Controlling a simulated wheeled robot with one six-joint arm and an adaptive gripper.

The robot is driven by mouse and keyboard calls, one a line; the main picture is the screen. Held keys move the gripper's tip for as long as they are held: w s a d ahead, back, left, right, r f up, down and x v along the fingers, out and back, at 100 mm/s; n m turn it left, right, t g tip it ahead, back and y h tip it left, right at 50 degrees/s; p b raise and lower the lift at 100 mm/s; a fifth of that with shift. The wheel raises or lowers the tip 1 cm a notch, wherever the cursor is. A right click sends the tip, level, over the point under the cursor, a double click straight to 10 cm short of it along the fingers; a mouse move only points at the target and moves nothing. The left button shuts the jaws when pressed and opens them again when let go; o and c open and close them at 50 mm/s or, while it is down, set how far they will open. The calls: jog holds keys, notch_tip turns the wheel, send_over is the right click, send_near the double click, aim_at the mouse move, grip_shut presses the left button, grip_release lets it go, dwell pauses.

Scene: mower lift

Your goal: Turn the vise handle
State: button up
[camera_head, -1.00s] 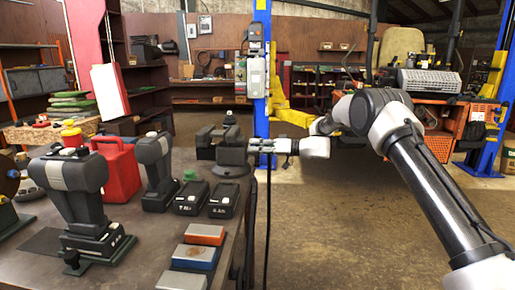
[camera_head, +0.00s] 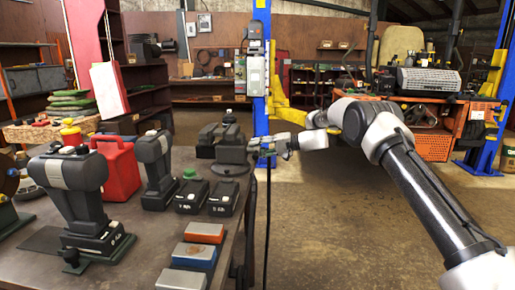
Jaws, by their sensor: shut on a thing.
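The dark vise (camera_head: 230,150) stands at the far right corner of the workbench (camera_head: 150,262). My gripper (camera_head: 262,150) is at the right side of the vise, just beyond the bench edge. It is shut on the vise handle, which is small and mostly hidden between the fingers. My gripper looks slightly tilted, and my arm reaches in from the right.
Power tools (camera_head: 77,195) and a red canister (camera_head: 118,165) stand to the left. A blue lift post (camera_head: 261,85) rises behind.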

jog(key=m, duration=0.2)
jog(key=f+m+g, duration=0.1)
jog(key=m, duration=0.1)
jog(key=shift+d+m, duration=0.1)
jog(key=shift+m, duration=0.3)
jog(key=m, duration=0.1)
jog(key=m+g, duration=0.1)
jog(key=m, duration=0.1)
jog(key=f+m+g, duration=0.1)
jog(key=m, duration=0.1)
jog(key=shift+s+y, duration=0.3)
jog(key=shift+s, duration=0.05)
jog(key=m, duration=0.3)
jog(key=s+m+g, duration=0.1)
jog(key=m, duration=0.1)
jog(key=shift+f+y, duration=0.25)
jog(key=shift+y, duration=0.05)
jog(key=m, duration=0.3)
jog(key=s+m+y, duration=0.1)
jog(key=m, duration=0.2)
jog(key=o, duration=1)
jog(key=shift+r, duration=0.1)
jog(key=d, duration=0.4)
jog(key=w+d, duration=0.1)
jog(key=d, duration=0.6)
jog(key=shift+w+d+f, duration=0.3)
jog(key=shift+w+d, duration=0.05)
jog(key=shift+w, duration=0.05)
